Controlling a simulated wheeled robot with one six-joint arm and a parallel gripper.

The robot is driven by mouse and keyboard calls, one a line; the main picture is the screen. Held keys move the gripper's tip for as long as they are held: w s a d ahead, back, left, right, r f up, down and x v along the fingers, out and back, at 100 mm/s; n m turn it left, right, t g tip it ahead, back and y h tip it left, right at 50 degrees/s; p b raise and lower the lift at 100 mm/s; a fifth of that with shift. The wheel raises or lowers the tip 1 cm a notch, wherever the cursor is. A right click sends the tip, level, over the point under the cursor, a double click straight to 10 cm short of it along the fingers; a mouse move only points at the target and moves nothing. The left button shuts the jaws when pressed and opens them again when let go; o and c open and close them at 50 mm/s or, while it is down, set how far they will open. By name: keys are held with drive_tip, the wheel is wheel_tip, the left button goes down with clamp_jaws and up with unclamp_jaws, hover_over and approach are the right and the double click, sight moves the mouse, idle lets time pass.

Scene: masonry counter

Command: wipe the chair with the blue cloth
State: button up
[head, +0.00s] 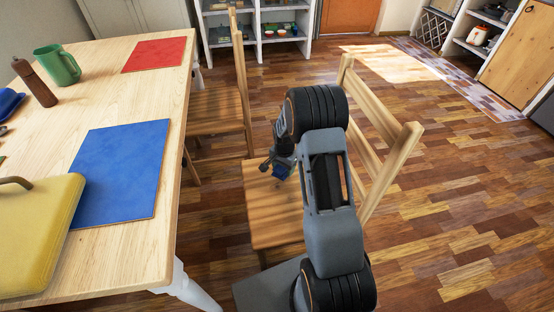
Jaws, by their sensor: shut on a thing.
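A wooden chair (276,225) with a slatted back stands to the right of the table. My arm crosses in front of it and hides part of its seat and back. My gripper (276,169) is over the far part of the seat. It is shut on a small bunched blue cloth (282,170). The cloth is low over the seat; I cannot tell whether it touches the wood.
Another chair (215,110) stands beyond. The floor on the right is clear.

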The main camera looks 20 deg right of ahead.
drive_tip(key=shift+r+p, duration=0.9)
drive_tip(key=shift+r, duration=0.65)
